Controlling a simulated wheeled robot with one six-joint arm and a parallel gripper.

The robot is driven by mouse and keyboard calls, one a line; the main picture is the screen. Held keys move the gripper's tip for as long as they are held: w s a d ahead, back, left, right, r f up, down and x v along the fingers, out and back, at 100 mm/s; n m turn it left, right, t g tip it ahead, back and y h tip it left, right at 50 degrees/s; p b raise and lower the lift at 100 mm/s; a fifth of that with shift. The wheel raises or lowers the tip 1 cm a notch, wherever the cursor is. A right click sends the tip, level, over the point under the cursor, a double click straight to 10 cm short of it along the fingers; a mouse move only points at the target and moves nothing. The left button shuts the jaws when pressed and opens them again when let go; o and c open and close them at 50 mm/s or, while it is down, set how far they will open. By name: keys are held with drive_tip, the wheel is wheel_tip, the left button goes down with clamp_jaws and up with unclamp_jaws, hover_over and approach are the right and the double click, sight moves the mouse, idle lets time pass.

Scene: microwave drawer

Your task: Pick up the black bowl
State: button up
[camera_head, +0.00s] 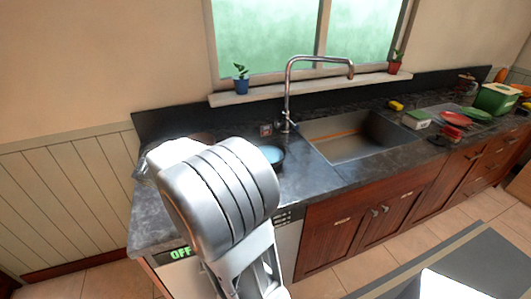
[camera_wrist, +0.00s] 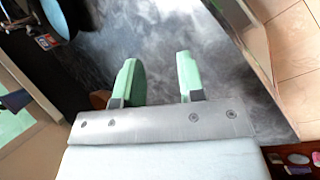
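The black bowl (camera_head: 271,154) has a dark rim and a light blue inside. It sits on the dark counter just left of the sink in the head view, partly covered by my arm. In the wrist view a dark-rimmed, light blue round thing, likely this bowl (camera_wrist: 60,14), is cut off at the top left edge. My gripper (camera_wrist: 157,60) has two green fingers spread apart with nothing between them. It is over the counter, apart from the bowl. My arm hides the gripper in the head view.
A tall faucet (camera_head: 288,95) and a small box (camera_head: 266,130) stand behind the bowl. The sink (camera_head: 350,137) is to its right. A dark round thing (camera_wrist: 139,85) shows behind my left finger. Dishes and a green container (camera_head: 495,100) stand at the far right.

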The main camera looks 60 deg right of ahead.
drive_tip(key=d+f+n+g+h+p, duration=0.1)
drive_tip(key=d+h, duration=0.1)
drive_tip(key=d, duration=0.6)
drive_tip(key=s+d+f+n+g+h+p, duration=0.1)
drive_tip(key=d+f+g+h+p, duration=0.1)
drive_tip(key=d, duration=0.7)
drive_tip(key=d+f+g+h+p, duration=0.1)
drive_tip(key=d+g+p, duration=0.1)
drive_tip(key=d, duration=0.6)
drive_tip(key=shift+s+d+f+n+h, duration=0.2)
drive_tip(key=shift+d+f+n+h, duration=0.1)
drive_tip(key=shift+d+n+h, duration=0.1)
drive_tip(key=shift+p+x, duration=1.45)
drive_tip(key=shift+x, duration=1.5)
drive_tip(key=shift+f, duration=0.1)
drive_tip(key=shift+a, duration=0.1)
clamp_jaws()
